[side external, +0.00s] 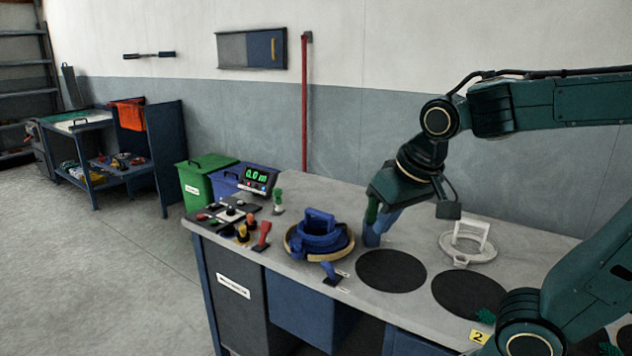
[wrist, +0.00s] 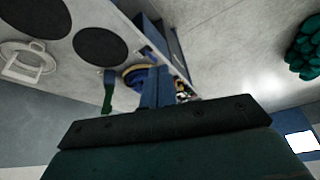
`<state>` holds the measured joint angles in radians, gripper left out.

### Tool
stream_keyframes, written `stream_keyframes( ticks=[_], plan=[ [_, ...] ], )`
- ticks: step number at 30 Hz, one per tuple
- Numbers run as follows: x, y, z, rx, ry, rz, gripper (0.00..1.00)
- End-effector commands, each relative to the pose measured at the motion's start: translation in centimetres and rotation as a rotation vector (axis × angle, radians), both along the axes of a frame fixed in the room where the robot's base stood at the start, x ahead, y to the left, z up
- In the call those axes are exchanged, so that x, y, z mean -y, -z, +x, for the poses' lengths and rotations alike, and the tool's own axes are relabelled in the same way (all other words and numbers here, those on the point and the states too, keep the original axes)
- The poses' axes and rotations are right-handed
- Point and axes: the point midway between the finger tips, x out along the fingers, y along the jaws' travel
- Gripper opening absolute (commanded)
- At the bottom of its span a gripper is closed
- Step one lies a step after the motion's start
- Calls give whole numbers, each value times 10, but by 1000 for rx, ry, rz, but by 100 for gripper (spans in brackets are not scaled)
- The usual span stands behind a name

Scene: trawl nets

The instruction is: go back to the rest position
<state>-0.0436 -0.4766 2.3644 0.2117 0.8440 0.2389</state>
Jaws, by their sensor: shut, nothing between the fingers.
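My gripper (side external: 374,236) points down over the grey workbench (side external: 350,312) in the side external view. It is shut, with nothing held. Its tips are low, behind a black round pad (side external: 391,271) and to the right of a blue handled ring piece (side external: 320,232). That piece sits on a tan ring. I cannot tell whether the tips touch the bench. In the wrist view, my fingers (wrist: 130,92) show beyond the dark gripper body. A white ring with an upright handle (side external: 468,242) stands to the right of my gripper, apart from it; it also shows in the wrist view (wrist: 28,62).
A second black pad (side external: 468,293) lies nearer the yellow "2" tag (side external: 479,337). Levers, buttons and a display (side external: 257,180) reading 0.0 crowd the bench's left end. Green (side external: 205,180) and blue bins stand behind it. A wall is behind the bench; open floor lies left.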

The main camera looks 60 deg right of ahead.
Motion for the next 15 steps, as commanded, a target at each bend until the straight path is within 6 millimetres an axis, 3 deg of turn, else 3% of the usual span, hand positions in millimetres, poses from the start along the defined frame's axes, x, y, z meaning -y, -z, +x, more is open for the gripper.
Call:
stream_keyframes(
  ticks=[6,15],
  plan=[
    [-17,-1,-37,39,-212,-18,0],
    [-30,2,-62,64,-367,-44,0]
  ],
)
